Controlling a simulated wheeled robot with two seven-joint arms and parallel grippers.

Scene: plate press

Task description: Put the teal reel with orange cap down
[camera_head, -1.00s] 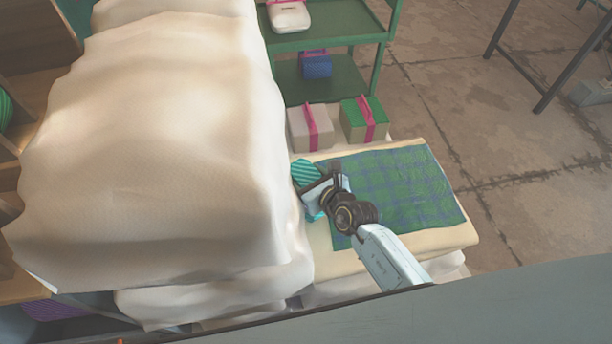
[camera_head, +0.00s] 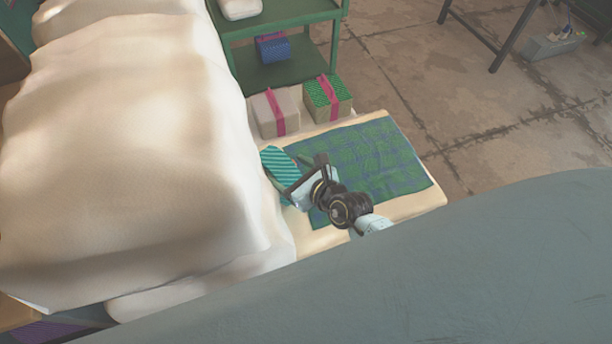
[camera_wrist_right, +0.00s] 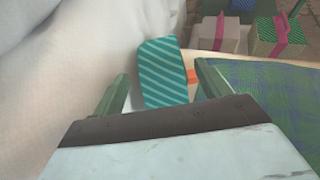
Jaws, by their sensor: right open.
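The teal reel with pale diagonal stripes (camera_head: 280,165) rests on the cream surface, beside the big draped white heap and at the left edge of the green checked cloth. The right wrist view also shows the reel (camera_wrist_right: 164,72), with its orange cap (camera_wrist_right: 193,76) at its right side. My right gripper (camera_head: 284,186) is at the reel's near end. In the right wrist view its two fingers (camera_wrist_right: 160,92) are apart, with the reel between and beyond them. I cannot tell whether they touch it. My left gripper is not in view.
The large draped white heap (camera_head: 120,150) stands close on the left. The green checked cloth (camera_head: 375,160) is flat and clear on the right. Behind are two boxes with pink bands, one beige (camera_head: 274,114) and one green-topped (camera_head: 328,98), and a green shelf (camera_head: 285,72).

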